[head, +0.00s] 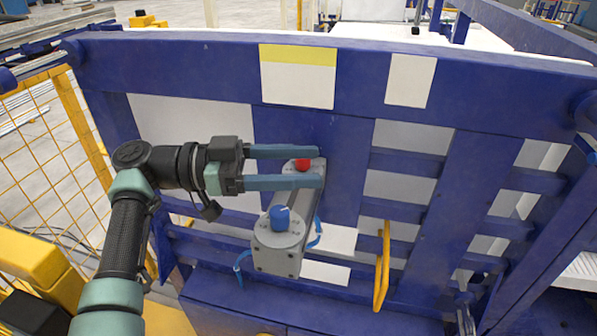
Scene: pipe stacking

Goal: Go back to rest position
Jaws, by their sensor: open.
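My gripper (320,167) is open, with two long blue-grey fingers pointing right. Its fingers reach over the far end of a grey box-shaped device (298,215) and lie on either side of a red knob (303,164) in this view. I cannot tell whether they touch the knob or the device. A blue knob (280,217) sits on the near end of the device, below my gripper and clear of the fingers. No pipes can be made out with certainty.
A large blue metal frame (195,66) with white panels stands behind and right of my gripper. Yellow mesh fencing (60,130) stands at the left. Blue straps hang at the device's sides.

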